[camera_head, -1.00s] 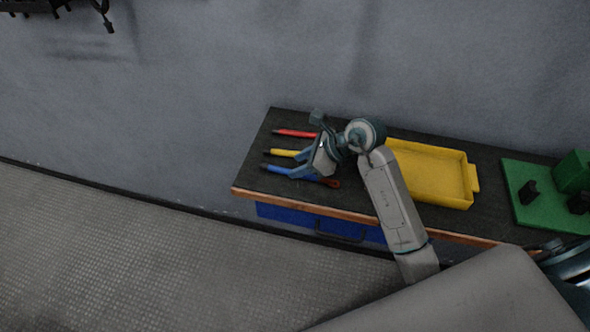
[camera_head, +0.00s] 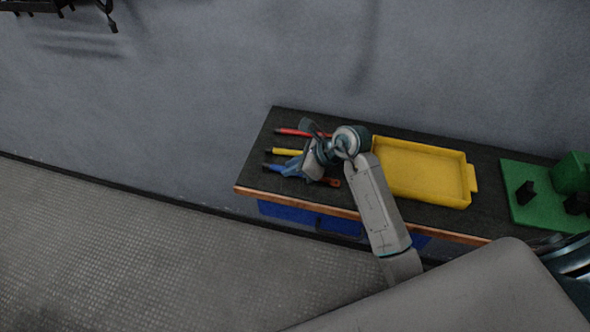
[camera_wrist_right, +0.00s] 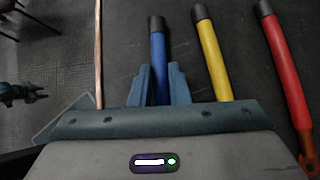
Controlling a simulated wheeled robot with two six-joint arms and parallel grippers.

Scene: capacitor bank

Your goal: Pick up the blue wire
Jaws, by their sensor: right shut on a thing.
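The blue wire (camera_wrist_right: 158,55) lies on the dark bench top and has a black end cap. In the right wrist view it runs between the fingers of my right gripper (camera_wrist_right: 159,85), which is shut on it. In the head view the blue wire (camera_head: 274,168) shows only at its left end; my right gripper (camera_head: 289,170) covers much of the rest. I cannot tell whether the wire is clear of the bench top.
A yellow wire (camera_head: 286,152) and a red wire (camera_head: 290,131) lie beside the blue one. A yellow tray (camera_head: 420,172) stands right of my arm, and a green board (camera_head: 522,209) lies farther right. The bench (camera_head: 255,150) backs onto a grey wall.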

